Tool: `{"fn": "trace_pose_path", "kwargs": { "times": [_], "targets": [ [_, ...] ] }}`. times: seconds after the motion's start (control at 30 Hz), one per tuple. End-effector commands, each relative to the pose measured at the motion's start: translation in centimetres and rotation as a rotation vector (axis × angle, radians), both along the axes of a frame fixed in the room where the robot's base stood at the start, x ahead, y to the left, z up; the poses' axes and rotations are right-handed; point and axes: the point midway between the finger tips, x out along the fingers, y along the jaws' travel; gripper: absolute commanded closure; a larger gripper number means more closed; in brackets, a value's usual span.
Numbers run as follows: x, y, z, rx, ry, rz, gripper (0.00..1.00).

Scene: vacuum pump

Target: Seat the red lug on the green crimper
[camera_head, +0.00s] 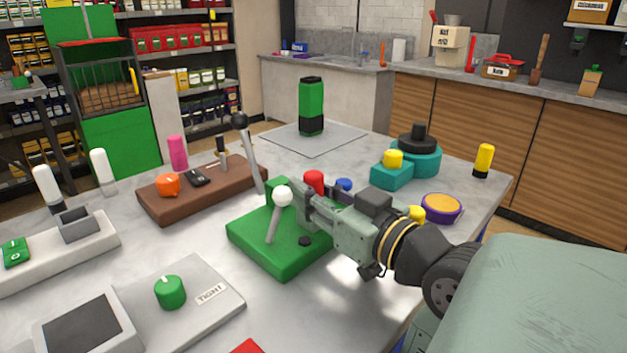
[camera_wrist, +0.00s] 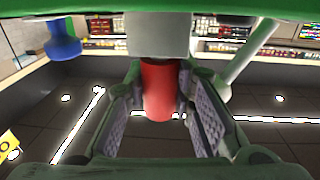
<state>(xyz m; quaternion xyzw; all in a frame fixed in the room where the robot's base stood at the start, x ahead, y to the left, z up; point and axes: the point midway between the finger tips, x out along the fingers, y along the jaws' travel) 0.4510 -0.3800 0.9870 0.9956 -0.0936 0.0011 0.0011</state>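The green crimper (camera_head: 280,255) stands on the table with a white-knobbed lever (camera_head: 283,197) and a green upright block. The red lug (camera_head: 313,181) shows above the crimper, just beyond my gripper's fingers. My gripper (camera_head: 301,196) reaches in over the crimper from the right, roughly level. In the wrist view the red lug (camera_wrist: 158,90) is between my two fingers (camera_wrist: 160,105), with dark gaps on both sides, so they look open around it. Its end meets a grey block (camera_wrist: 157,33) in that picture; I cannot tell whether it is fixed there.
A blue knob (camera_head: 343,184) stands close behind the crimper. A brown block (camera_head: 200,192) with a grey lever is at the left. Teal blocks (camera_head: 413,160) and a purple-yellow round pot (camera_head: 441,207) are at the right. A grey panel (camera_head: 215,312) lies in front.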

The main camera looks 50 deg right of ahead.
Motion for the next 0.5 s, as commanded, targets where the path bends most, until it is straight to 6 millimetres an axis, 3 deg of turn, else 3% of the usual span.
{"fn": "trace_pose_path", "kwargs": {
  "times": [0.33, 0.5],
  "targets": [
    [0.01, 0.0, -0.39, 0.006, 0.006, 0.002, 0.54],
    [0.01, 0.0, -0.45, 0.006, 0.007, 0.002, 0.54]
  ]
}}
